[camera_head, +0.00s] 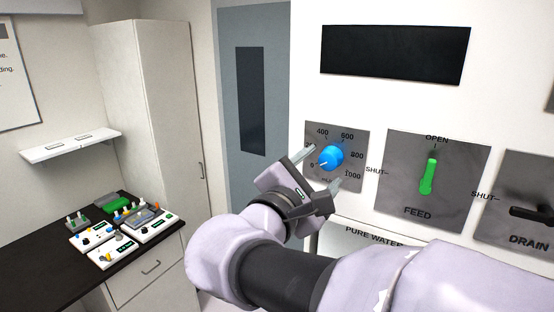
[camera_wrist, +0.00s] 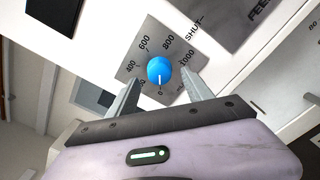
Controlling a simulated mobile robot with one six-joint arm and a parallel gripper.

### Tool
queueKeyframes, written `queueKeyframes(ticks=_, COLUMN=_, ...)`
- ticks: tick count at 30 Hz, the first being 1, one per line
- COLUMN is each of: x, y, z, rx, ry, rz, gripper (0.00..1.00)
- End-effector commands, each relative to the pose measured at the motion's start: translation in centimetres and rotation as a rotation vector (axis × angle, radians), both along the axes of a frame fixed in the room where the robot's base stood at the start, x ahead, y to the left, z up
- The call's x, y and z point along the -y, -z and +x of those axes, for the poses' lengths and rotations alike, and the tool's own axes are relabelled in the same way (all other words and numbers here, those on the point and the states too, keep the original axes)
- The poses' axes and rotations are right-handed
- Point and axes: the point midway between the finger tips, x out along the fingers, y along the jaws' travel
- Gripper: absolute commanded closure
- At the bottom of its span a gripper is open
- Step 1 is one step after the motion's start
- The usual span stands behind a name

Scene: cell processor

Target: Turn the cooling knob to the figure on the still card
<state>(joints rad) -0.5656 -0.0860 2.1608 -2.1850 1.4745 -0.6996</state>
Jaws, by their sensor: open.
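The blue cooling knob (camera_head: 331,157) sits on a grey dial plate (camera_head: 350,135) with figures from 0 through 400, 600 and 800 to 1000. The knob also shows in the wrist view (camera_wrist: 160,70), where its white line points down toward the 0. My gripper (camera_head: 324,168) is open, with one finger on either side of the knob. In the wrist view the gripper (camera_wrist: 160,77) has visible space between each finger and the knob; contact is not seen. I cannot make out a still card in either view.
Right of the dial are a green FEED handle (camera_head: 428,174) and a black DRAIN handle (camera_head: 531,213). A dark display (camera_head: 395,53) is above. A dark counter (camera_head: 64,271) with several small devices and a white wall shelf (camera_head: 70,147) stand at left.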

Motion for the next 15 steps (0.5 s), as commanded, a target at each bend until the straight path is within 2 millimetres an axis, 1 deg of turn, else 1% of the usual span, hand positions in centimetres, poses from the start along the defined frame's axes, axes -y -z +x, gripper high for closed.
queueKeyframes(ticks=1, x=0.5, y=-0.2, z=0.7, rx=0.001, ry=0.004, rz=0.000, gripper=0.41)
queueKeyframes(ticks=3, x=1.0, y=-0.1, z=1.4, rx=0.001, ry=0.001, rz=-0.002, gripper=0.41)
queueKeyframes(ticks=6, x=1.4, y=-0.1, z=2.0, rx=0.002, ry=0.000, rz=0.000, gripper=0.41)
queueKeyframes(ticks=14, x=1.5, y=0.0, z=2.1, rx=0.001, ry=-0.001, rz=0.000, gripper=0.41)
queueKeyframes(ticks=15, x=1.5, y=0.0, z=2.1, rx=0.001, ry=-0.001, rz=0.000, gripper=0.45)
